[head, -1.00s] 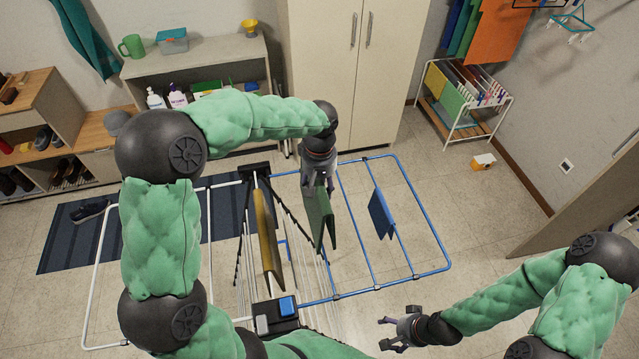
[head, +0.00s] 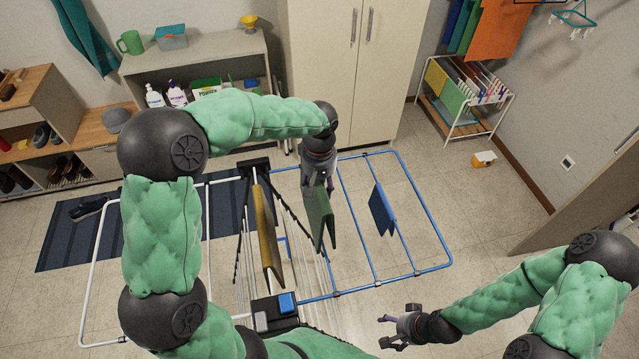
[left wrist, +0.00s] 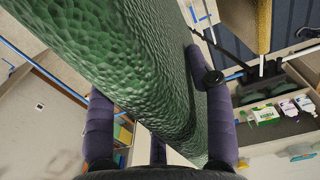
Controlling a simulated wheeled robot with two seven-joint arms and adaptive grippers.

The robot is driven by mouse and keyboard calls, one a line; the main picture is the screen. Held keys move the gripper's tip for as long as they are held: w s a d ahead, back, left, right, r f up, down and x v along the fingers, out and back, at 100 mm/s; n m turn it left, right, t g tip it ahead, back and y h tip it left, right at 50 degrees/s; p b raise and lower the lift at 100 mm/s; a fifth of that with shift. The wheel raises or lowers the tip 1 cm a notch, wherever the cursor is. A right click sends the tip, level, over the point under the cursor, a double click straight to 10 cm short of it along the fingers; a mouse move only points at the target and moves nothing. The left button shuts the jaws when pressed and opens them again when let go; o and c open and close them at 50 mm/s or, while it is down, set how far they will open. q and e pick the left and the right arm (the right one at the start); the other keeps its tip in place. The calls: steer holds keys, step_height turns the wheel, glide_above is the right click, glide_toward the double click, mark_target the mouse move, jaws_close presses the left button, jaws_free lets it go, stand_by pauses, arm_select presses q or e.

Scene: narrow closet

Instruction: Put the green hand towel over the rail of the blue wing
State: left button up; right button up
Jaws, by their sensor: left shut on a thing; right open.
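The green hand towel (head: 319,217) hangs folded at the blue wing (head: 437,228) of the drying rack, near the wing's inner side. My left gripper (head: 317,187) is shut on the towel's top edge from above. In the left wrist view the green towel (left wrist: 130,60) fills the space between the two purple fingers. Whether the towel rests on a rail under the gripper is hidden. My right gripper (head: 386,333) is open and empty, low at the right of the rack, apart from it.
A blue cloth (head: 382,211) hangs over another rail of the blue wing. A yellow towel (head: 265,235) hangs on the rack's middle part. A tall cabinet (head: 340,70) stands behind. The floor right of the wing is mostly clear.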

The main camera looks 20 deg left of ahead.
arm_select(q)
step_height(320, 180, down, 23)
steer(key=b, duration=1.6)
steer(key=shift+r, duration=0.15)
stand_by(1.9)
stand_by(0.4)
steer(key=o, duration=1.6)
step_height(320, 180, up, 12)
steer(key=shift+f, duration=0.1)
